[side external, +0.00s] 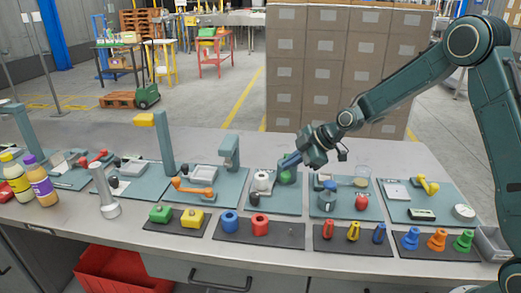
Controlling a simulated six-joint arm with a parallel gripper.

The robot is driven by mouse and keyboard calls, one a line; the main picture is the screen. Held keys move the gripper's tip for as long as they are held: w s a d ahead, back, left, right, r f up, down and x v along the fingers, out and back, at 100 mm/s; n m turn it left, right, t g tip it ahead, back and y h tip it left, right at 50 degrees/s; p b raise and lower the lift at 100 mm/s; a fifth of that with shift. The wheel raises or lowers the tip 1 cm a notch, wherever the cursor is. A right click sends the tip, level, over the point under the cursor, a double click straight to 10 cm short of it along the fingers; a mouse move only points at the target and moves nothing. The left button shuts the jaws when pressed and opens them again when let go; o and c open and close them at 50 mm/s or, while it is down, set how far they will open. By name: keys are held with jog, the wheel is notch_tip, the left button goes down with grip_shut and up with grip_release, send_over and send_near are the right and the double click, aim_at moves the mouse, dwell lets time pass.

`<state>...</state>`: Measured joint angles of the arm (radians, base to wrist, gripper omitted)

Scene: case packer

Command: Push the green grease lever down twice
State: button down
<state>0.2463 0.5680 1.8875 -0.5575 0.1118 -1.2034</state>
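A small green part (287,178) stands on a teal panel (290,206) in the middle of the bench; it may be the green grease lever, but its shape is partly covered. My gripper (291,160) reaches in from the right and points down and left, with its blue tip just above the green part. I cannot tell whether the tip touches it. The fingers are too small and overlapped to show whether they are open or shut.
A white-and-grey fitting (263,182) stands left of the green part. A grey upright post (230,152) rises at the left. Dark mats with coloured parts line the front edge.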

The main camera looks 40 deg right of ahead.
jog(key=shift+s+f, duration=0.1)
jog(key=shift+f, duration=0.5)
dwell(0.9)
jog(key=shift+r, duration=0.2)
dwell(0.4)
jog(key=shift+w+d+r, duration=0.1)
jog(key=shift+r, duration=0.7)
jog(key=shift+w+d+r, duration=0.1)
jog(key=shift+r, duration=0.7)
jog(key=shift+r, duration=0.1)
jog(key=shift+w+d+r, duration=0.1)
jog(key=shift+w+r, duration=0.05)
jog(key=shift+r, duration=1.05)
jog(key=shift+w+d+r, duration=0.1)
jog(key=shift+w+r, duration=0.05)
jog(key=shift+r, duration=1.05)
